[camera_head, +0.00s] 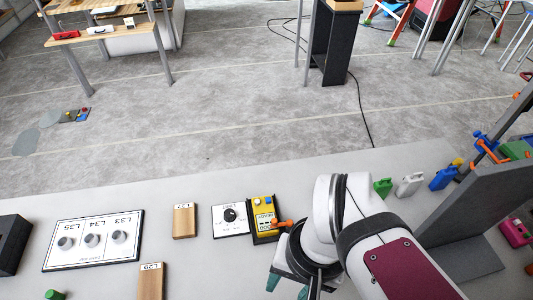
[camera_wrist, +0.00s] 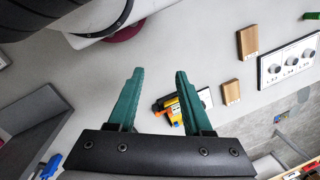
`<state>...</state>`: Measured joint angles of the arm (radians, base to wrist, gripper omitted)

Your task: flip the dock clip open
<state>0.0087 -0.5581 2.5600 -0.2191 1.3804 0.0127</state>
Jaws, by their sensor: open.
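A yellow device (camera_head: 262,217) with a dark display and blue and orange buttons sits in a black dock on the pale table in the head view. An orange clip (camera_head: 282,223) sticks out from its right side; I cannot tell its exact position. My gripper (camera_head: 288,287) is in front of the dock, nearer the table's front edge, with its green fingers partly hidden by my arm. In the wrist view my gripper (camera_wrist: 160,73) is open and empty. The yellow device (camera_wrist: 188,108) shows beyond and partly behind the right finger, apart from the jaws.
A white dial panel (camera_head: 230,219) stands left of the dock. Wooden blocks (camera_head: 185,221) and a three-knob panel (camera_head: 92,243) lie farther left.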

